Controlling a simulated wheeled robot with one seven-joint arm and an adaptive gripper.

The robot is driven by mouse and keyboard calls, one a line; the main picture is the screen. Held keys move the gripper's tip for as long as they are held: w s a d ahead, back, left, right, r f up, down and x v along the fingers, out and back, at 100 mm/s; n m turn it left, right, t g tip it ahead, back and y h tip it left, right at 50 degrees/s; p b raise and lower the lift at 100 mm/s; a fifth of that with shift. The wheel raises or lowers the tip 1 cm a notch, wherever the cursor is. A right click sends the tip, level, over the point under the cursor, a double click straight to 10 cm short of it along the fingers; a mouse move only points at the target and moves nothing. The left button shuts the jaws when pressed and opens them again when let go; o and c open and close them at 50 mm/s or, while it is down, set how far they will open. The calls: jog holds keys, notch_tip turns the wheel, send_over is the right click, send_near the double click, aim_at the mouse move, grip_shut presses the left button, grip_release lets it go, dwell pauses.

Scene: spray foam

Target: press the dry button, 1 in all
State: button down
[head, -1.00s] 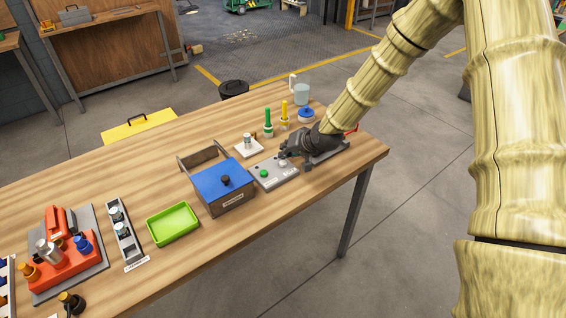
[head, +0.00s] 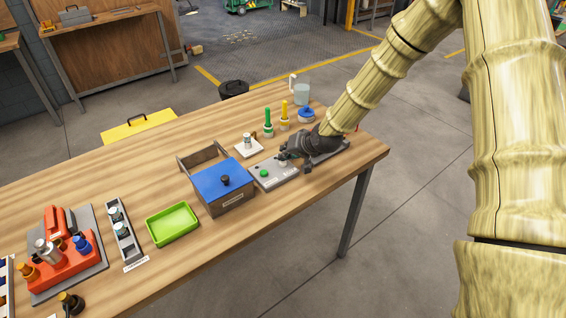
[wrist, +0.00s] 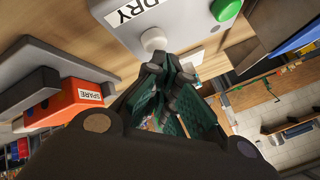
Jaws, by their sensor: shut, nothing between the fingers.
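A grey button panel (head: 262,183) lies on the wooden table, left of my gripper. It carries a green button (head: 264,173) and a pale button (head: 282,162). In the wrist view, the pale button (wrist: 153,40) sits beside the DRY label (wrist: 130,12), with the green button (wrist: 226,9) to its right. My gripper (head: 285,155) is shut and empty at the panel's far right part. In the wrist view its fingertips (wrist: 160,66) are just below the pale button. I cannot tell whether they touch it.
A blue-lidded box (head: 222,184) stands left of the panel, and a green tray (head: 172,224) further left. A small white stand (head: 249,150) and green (head: 268,124) and yellow (head: 285,112) bottles are behind. A red SPARE-labelled block (wrist: 62,105) shows in the wrist view.

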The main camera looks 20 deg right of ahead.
jog(key=shift+f, duration=0.5)
dwell(0.6)
dwell(0.3)
jog(key=shift+r+p, duration=0.35)
jog(key=shift+r, duration=0.6)
jog(key=shift+r+p, duration=1.6)
jog(key=shift+r, duration=0.95)
jog(key=shift+d+f, duration=0.1)
